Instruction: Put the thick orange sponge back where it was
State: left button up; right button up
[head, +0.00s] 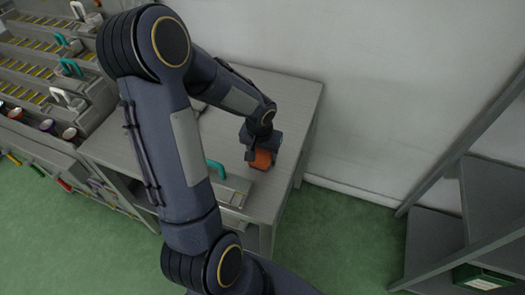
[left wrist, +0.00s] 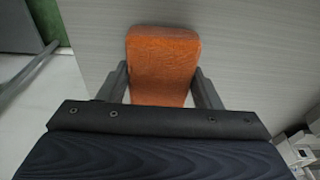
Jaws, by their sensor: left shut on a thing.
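The thick orange sponge (head: 262,160) is at my left gripper (head: 259,150), over the right part of a grey table (head: 290,98). In the left wrist view the sponge (left wrist: 163,62) sits between the two fingers of the left gripper (left wrist: 162,86), which is shut on it. The grey tabletop lies behind the sponge there. I cannot tell whether the sponge touches the tabletop. My right gripper is not in view.
A teal-handled metal item (head: 216,170) is at the table's front, left of the sponge. Slotted grey racks (head: 40,55) with handles stand at left. A grey shelf unit (head: 435,235) stands at right. The tabletop's back right is clear.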

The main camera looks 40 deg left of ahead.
aim_at(261, 157)
pick_arm(q)
jog(key=shift+f, duration=0.1)
jog(key=shift+f, duration=0.15)
jog(key=o, duration=0.9)
jog(key=shift+r, duration=0.6)
notch_tip(261, 157, up, 11)
jog(key=s+p, duration=0.1)
jog(key=s, duration=0.1)
jog(key=s+d+r+t+h, duration=0.1)
jog(key=s+d+r, duration=0.1)
jog(key=s+d, duration=0.2)
jog(key=s+d+r+m+t+h, duration=0.1)
jog(key=s+d+r+h, duration=0.1)
jog(key=s+d, duration=0.2)
jog(key=s+d+r+m+t+h, duration=0.1)
jog(key=s+d+r, duration=0.1)
jog(key=s+d, duration=0.2)
jog(key=shift+s+d+t, duration=0.2)
jog(key=shift+s, duration=0.35)
jog(key=shift+s+d+t, duration=0.2)
jog(key=shift+s, duration=0.3)
